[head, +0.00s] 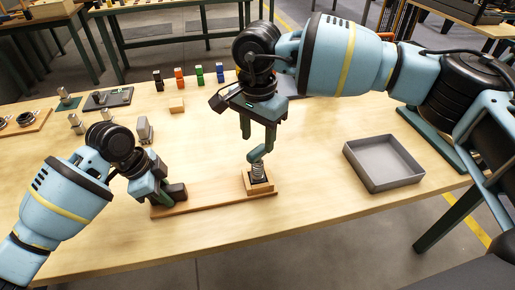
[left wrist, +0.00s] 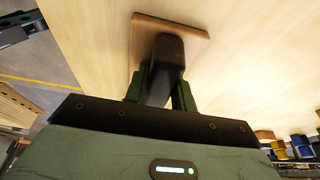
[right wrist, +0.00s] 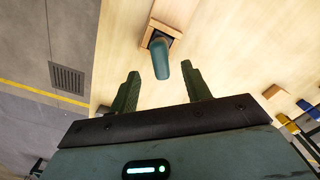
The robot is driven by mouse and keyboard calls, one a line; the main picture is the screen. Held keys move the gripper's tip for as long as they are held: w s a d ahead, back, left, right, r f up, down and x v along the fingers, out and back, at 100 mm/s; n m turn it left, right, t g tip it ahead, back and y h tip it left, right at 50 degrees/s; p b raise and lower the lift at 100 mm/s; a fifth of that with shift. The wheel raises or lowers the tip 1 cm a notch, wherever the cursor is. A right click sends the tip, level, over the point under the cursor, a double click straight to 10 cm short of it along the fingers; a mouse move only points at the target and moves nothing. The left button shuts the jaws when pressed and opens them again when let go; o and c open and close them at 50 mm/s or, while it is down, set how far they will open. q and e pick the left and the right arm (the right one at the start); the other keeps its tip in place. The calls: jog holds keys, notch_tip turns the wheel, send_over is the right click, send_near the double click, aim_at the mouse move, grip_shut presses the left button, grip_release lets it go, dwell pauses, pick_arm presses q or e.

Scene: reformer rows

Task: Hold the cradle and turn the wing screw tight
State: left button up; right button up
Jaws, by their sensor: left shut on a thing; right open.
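The cradle is a wooden board (head: 215,200) with a small raised wooden block (head: 258,187) at its right end. A wing screw with a teal head (head: 256,154) and a coiled or threaded shank stands upright on that block. My left gripper (head: 166,194) is shut on a dark upright handle at the board's left end; the handle (left wrist: 168,60) shows between the fingers in the left wrist view. My right gripper (head: 258,140) is open, pointing down just above the wing screw. In the right wrist view the teal head (right wrist: 161,60) lies beyond and between the open fingertips.
A grey empty tray (head: 383,163) lies on the table to the right. Several coloured bottle-like items (head: 180,79) and a small wooden block (head: 177,105) stand at the back. Metal parts (head: 76,122) are at the back left. The table front is clear.

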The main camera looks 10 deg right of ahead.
aim_at(258, 149)
pick_arm(q)
jog(key=shift+s+f, duration=0.1)
jog(key=shift+f, duration=0.2)
pick_arm(e)
jog(key=shift+f, duration=2.75)
